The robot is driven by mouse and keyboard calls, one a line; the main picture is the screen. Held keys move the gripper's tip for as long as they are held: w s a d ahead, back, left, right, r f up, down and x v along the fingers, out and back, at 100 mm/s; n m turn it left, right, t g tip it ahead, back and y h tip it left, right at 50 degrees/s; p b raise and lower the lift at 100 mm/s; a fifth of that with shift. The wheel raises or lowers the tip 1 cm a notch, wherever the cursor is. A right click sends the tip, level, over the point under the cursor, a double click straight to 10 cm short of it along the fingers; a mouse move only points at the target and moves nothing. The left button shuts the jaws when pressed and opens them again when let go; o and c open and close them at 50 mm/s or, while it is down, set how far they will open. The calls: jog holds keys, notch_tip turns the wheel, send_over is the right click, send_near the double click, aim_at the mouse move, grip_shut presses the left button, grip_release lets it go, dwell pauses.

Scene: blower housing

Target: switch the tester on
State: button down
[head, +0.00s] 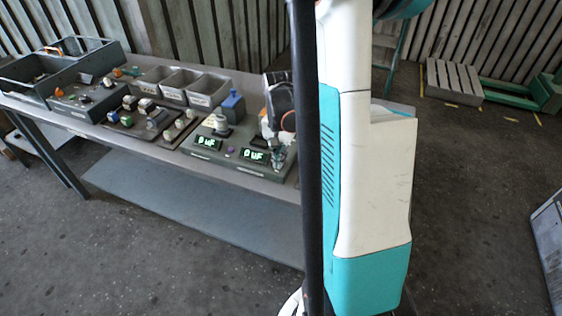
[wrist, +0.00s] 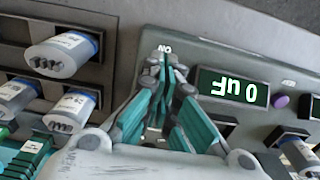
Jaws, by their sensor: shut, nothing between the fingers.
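The tester (head: 226,160) is a grey-green box near the right end of the bench. Its two displays (head: 208,143) are lit green and read "0 uF". In the wrist view one display (wrist: 232,87) appears upside down, with a purple button (wrist: 281,101) beside it. A small "ON" label (wrist: 165,48) shows upside down just beyond my fingertips. My gripper (wrist: 166,66) is shut and empty, with its teal fingers together over the panel by that label. The fingers hide any switch there, and I cannot tell whether they touch it. In the head view my gripper (head: 278,157) is over the tester's right end.
Capacitors (wrist: 62,54) sit close left of my gripper in the wrist view.

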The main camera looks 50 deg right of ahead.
jog(key=shift+r+p, duration=2.25)
jog(key=shift+r, duration=1.2)
